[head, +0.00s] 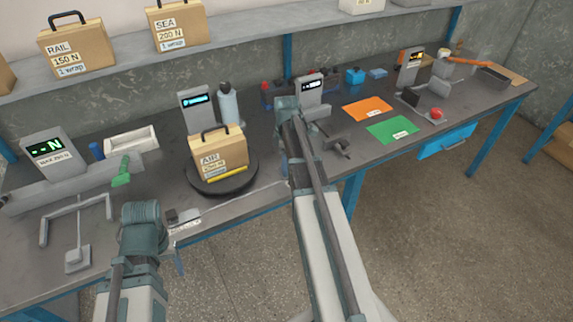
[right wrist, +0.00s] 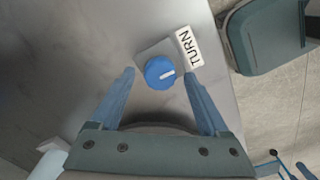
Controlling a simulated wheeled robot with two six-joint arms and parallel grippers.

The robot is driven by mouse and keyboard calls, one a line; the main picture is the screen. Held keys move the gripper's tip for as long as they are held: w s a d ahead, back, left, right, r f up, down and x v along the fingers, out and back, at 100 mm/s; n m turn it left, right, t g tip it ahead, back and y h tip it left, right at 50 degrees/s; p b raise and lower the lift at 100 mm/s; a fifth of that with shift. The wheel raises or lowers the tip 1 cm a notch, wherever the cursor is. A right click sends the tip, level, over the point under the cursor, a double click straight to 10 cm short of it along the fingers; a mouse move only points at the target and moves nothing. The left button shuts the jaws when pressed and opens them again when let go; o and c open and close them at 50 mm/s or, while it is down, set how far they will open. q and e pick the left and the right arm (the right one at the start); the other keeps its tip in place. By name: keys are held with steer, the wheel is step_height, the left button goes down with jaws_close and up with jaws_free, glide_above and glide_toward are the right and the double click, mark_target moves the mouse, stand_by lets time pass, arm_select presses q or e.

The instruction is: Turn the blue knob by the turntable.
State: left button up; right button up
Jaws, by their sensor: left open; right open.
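In the head view I cannot make out the knob; my right gripper (head: 287,168) is there at the table's front, right of the turntable (head: 222,186). The turntable carries a tan "AIR" case (head: 220,155). My left gripper (head: 175,260) is open and empty by the table's front edge.
The grey table (head: 60,282) holds a display stand (head: 197,110) behind the turntable, a white tray (head: 131,140), and orange (head: 367,109) and green (head: 393,130) mats to the right. A shelf (head: 120,62) with cases runs along the back wall.

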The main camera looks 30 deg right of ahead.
jaws_close()
stand_by(0.3)
steer(key=shift+m, duration=0.4)
steer(key=m, duration=0.5)
steer(key=shift+d, duration=0.1)
steer(key=m, duration=1.2)
steer(key=shift+d+m, duration=0.1)
steer(key=shift+m, duration=0.2)
steer(key=m, duration=0.5)
steer(key=shift+m, duration=0.4)
